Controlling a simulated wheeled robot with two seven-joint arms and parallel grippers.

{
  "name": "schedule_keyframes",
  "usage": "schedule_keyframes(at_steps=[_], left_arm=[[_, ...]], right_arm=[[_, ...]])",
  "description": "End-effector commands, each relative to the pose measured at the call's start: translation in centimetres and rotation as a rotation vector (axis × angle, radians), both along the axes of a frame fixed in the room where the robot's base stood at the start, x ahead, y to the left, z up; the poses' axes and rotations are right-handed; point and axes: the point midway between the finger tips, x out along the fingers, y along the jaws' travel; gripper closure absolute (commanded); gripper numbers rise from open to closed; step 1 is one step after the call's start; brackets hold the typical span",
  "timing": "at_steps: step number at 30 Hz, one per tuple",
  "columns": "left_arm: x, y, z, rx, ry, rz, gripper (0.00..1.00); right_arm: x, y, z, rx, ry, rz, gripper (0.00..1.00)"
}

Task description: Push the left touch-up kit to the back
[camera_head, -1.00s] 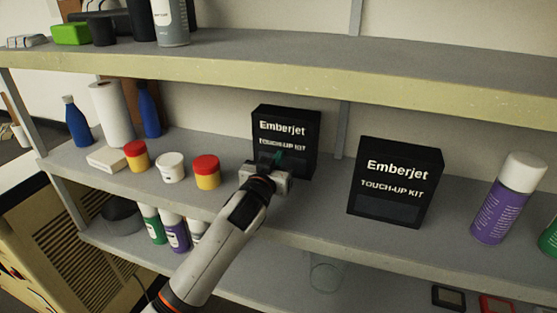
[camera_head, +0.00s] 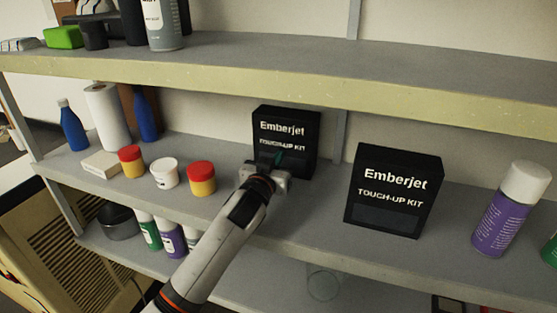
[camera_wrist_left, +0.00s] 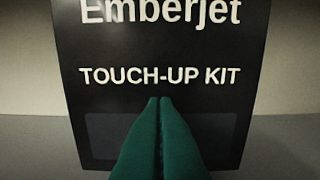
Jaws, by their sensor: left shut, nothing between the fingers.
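The left touch-up kit (camera_head: 286,135), a black upright box with white "Emberjet" lettering, stands on the middle shelf near the back wall. It fills much of the left wrist view (camera_wrist_left: 160,50). My left gripper (camera_head: 277,160) is shut and empty, with its green fingertips (camera_wrist_left: 160,105) together at the lower front face of this box. Whether they touch it I cannot tell. The gripper hides the box's lower part in the head view. A second touch-up kit (camera_head: 394,190) stands to the right, closer to the shelf's front edge. My right gripper is not in view.
Red-lidded yellow jars (camera_head: 201,179) and a white jar (camera_head: 164,174) stand left of my gripper. A purple spray can (camera_head: 509,208) stands at the right. The upper shelf (camera_head: 300,75) hangs above. Bare shelf lies between the two kits.

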Motion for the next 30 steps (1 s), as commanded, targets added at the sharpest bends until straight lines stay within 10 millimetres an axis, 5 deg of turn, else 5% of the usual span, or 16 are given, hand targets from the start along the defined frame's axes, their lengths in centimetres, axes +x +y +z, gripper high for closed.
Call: schedule_keyframes(at_steps=[10, 30], left_arm=[[-0.2, 0.3, 0.1, -0.001, 0.001, 0.001, 1.00], [-5.3, 1.8, 0.1, 0.000, 0.002, 0.001, 1.00]], right_arm=[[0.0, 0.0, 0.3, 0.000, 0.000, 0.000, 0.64], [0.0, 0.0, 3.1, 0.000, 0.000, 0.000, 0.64]])
